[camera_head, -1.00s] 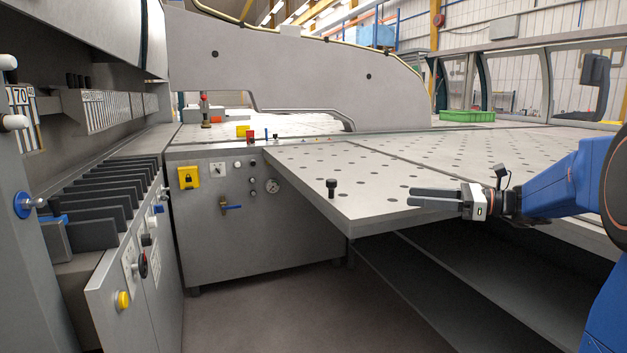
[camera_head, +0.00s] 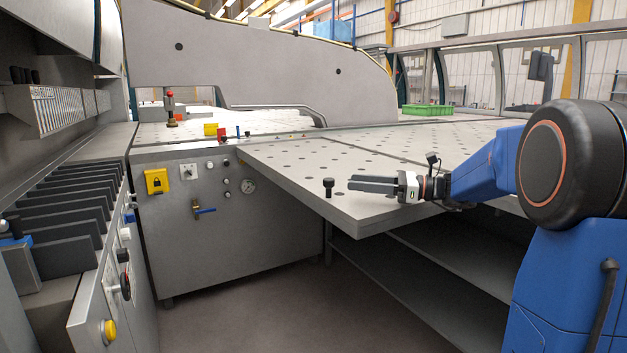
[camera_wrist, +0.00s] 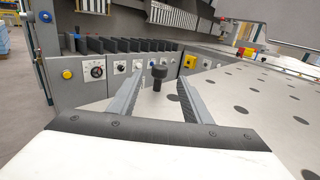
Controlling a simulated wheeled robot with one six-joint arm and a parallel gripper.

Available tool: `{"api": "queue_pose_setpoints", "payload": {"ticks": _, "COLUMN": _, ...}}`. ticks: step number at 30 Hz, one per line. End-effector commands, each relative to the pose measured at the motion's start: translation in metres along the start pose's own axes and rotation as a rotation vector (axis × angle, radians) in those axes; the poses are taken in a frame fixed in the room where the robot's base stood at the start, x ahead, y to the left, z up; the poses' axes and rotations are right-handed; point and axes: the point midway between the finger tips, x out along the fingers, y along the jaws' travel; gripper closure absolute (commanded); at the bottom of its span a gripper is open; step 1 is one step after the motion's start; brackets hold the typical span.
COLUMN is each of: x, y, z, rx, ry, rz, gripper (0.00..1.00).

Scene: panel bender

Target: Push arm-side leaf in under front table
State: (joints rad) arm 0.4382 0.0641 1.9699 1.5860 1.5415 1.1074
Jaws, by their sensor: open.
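The leaf (camera_head: 300,165) is a pale grey perforated plate, jutting out beside the grey front cabinet. A black knob (camera_head: 328,187) stands upright near its outer corner. My gripper (camera_head: 350,184) is open and empty, held level low over the leaf, fingers pointing left at the knob. In the wrist view the knob (camera_wrist: 159,76) lies centred between the two fingers, at or just beyond their tips. It does not look gripped. The leaf's surface (camera_wrist: 250,95) fills the right of that view. The larger perforated table (camera_head: 430,135) lies behind the leaf; a dark seam separates them.
A grey cabinet (camera_head: 235,245) with a yellow lock switch, gauge and blue-handled valve stands left of the leaf. A control cabinet with a yellow button (camera_head: 108,330) is at lower left. Dark shelves (camera_head: 430,270) sit below the leaf. Floor between is clear.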

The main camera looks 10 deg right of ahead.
Motion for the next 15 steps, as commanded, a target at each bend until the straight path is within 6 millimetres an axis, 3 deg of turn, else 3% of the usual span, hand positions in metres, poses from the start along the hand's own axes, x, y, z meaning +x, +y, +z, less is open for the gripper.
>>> {"api": "queue_pose_setpoints", "payload": {"ticks": 15, "x": 0.085, "y": 0.001, "z": 0.000, "rx": -0.001, "ry": 0.000, "rz": 0.002, "gripper": 0.55}}
